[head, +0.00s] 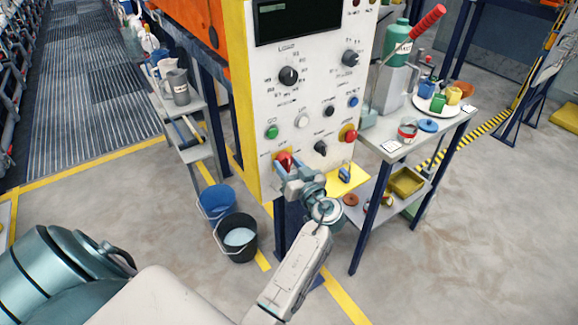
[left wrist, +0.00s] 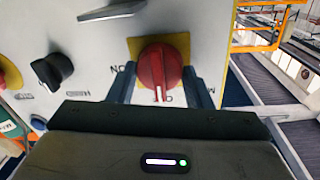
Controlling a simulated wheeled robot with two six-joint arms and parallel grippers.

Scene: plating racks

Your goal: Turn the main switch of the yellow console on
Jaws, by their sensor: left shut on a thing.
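The yellow console (head: 241,90) stands in the middle of the head view, its pale front panel full of knobs and buttons. Its main switch (head: 284,160) is a red knob at the lower left of the panel, partly hidden by my gripper. In the left wrist view the red switch (left wrist: 158,70) sits on a yellow plate, its white mark pointing down in the picture, with partly hidden lettering beside it. My left gripper (head: 287,170) is shut on the switch, with one finger on each side of it in the left wrist view (left wrist: 160,88). My right gripper is not in view.
A red button on yellow (head: 348,133), a green button (head: 272,132) and black knobs (head: 289,75) are on the same panel. A side table (head: 400,152) with containers stands to the right. Blue (head: 216,202) and black (head: 238,238) buckets stand on the floor below left.

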